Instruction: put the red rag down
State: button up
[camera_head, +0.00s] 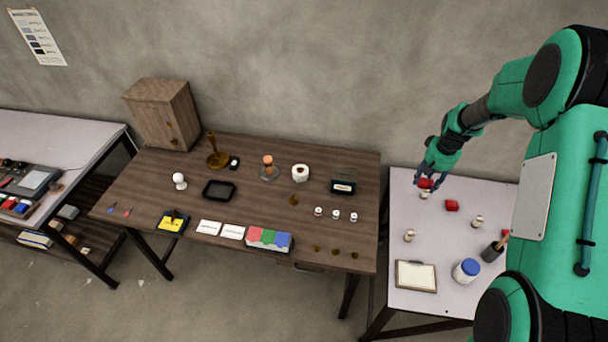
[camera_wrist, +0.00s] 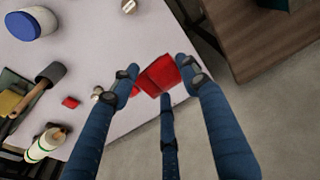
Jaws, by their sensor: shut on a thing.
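My gripper (camera_head: 430,177) is over the back left of the pale table at the right, with its blue fingers shut on a red rag (camera_head: 426,184). In the wrist view the rag (camera_wrist: 160,74) is a bright red, folded-looking patch between the fingertips (camera_wrist: 157,80). It shows near the pale table's edge, with floor beyond. I cannot tell whether the rag touches the tabletop. The fingers hide part of it.
On the pale table (camera_head: 457,250) another red piece (camera_head: 451,205) lies nearby, with small metallic pieces, a clipboard (camera_head: 415,275), a blue-lidded jar (camera_head: 466,270) and a dark cup (camera_head: 493,250). A brown table (camera_head: 330,250) with many items stands to the left.

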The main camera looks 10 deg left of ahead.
jog(key=w+a+n+p, duration=0.2)
jog(key=w+a, duration=0.1)
jog(key=a, duration=1.3)
jog(key=n+y+p, duration=0.1)
jog(key=n+p, duration=0.4)
jog(key=n, duration=0.2)
send_over(263, 202)
jog(key=shift+g, duration=0.3)
jog(key=shift+a+f, duration=0.1)
jog(key=shift+f, duration=2.65)
jog(key=shift+f, duration=0.1)
jog(key=shift+w+f, duration=0.1)
jog(key=shift+f, duration=2.95)
jog(key=shift+f, duration=0.1)
